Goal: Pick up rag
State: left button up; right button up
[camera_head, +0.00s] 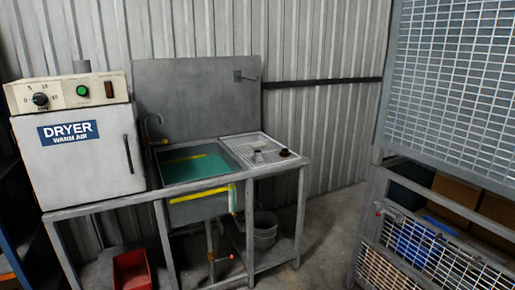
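A small yellow and pale green strip (233,199) hangs at the front right of the metal sink (198,212). It may be the rag, but I cannot tell for sure at this size. No other cloth stands out in the head view. The sink holds teal liquid (190,168) and has a yellow band along its front. Neither of my grippers is in view.
A white dryer box (90,160) stands left of the sink. The drainboard (235,145) at right carries a small grey item (258,157) and a dark one (286,153). Below are a red bin (131,270) and a grey bucket (265,232). A mesh cage (455,75) stands at right.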

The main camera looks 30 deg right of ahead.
aim_at(259, 146)
jog(key=i+l, duration=0.25)
jog(key=i+l+u, duration=0.1)
jog(key=i+l, duration=0.15)
jog(key=l, duration=0.2)
jog(key=i+l, duration=0.25)
jog(key=i+l+u, duration=0.1)
jog(key=i+l, duration=0.15)
jog(key=l, duration=0.2)
jog(key=i+l, duration=0.25)
jog(key=l, duration=0.15)
jog(key=i+l+u, duration=0.1)
jog(key=i+l, duration=0.15)
jog(key=l, duration=0.1)
